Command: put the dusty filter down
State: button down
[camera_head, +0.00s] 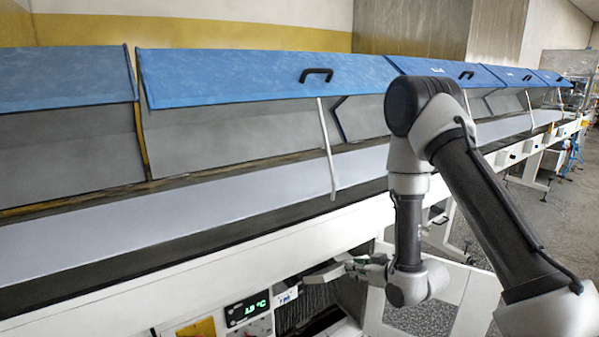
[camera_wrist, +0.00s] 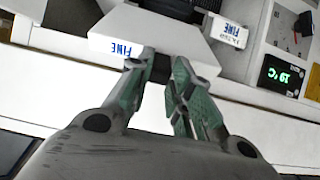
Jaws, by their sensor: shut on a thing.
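The filter, a pale block, is in my gripper (camera_head: 355,264), at the front of the machine in the head view. In the wrist view the filter (camera_wrist: 118,45) is a white block with an upside-down blue "FINE" on its face. My gripper (camera_wrist: 161,68) is shut on a dark part at its near side, between the two green fingers.
A white tab (camera_wrist: 228,32), also marked "FINE", sits beside the filter. A green temperature display (camera_head: 247,308) is on the machine front. A dark opening (camera_head: 318,318) lies below the filter. The long conveyor (camera_head: 180,222) with blue lids (camera_head: 250,75) stands behind. A white door panel (camera_head: 465,300) is at right.

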jog(key=shift+s+a+f, duration=0.15)
jog(key=shift+a+f, duration=0.05)
jog(key=shift+a, duration=0.45)
jog(key=shift+s+a+f, duration=0.1)
jog(key=shift+a+f, duration=0.05)
jog(key=shift+a, duration=0.5)
jog(key=shift+w+d, duration=0.1)
jog(key=shift+d, duration=0.05)
